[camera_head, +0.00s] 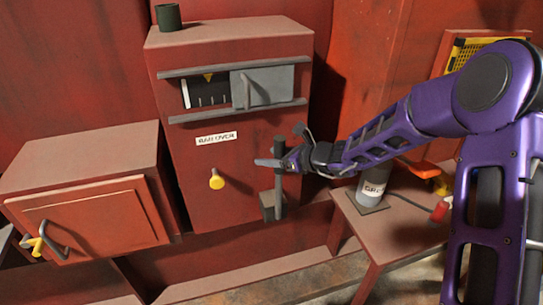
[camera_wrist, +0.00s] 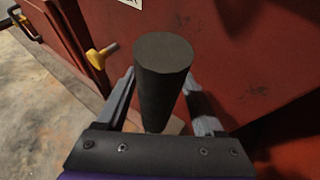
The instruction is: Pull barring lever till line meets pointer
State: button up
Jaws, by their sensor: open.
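The barring lever (camera_head: 279,150) is a dark upright bar rising from a grey block (camera_head: 268,207) on the front of the red cabinet. My gripper (camera_head: 283,163) is open at its upper part. In the wrist view the lever's round dark top (camera_wrist: 163,52) stands between the two fingers (camera_wrist: 160,88), with one on each side; contact cannot be told. A window in the cabinet shows a dark plate with several pale lines (camera_head: 210,100).
A grey sliding cover (camera_head: 270,86) closes the window's right part. A yellow knob (camera_head: 217,182) sticks out left of the lever. A red box (camera_head: 85,160) stands at left. A side table (camera_head: 395,228) at right holds a grey can (camera_head: 372,184).

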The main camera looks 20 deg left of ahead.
jog(key=v, duration=1.7)
jog(key=shift+d, duration=0.2)
jog(key=shift+s, duration=0.15)
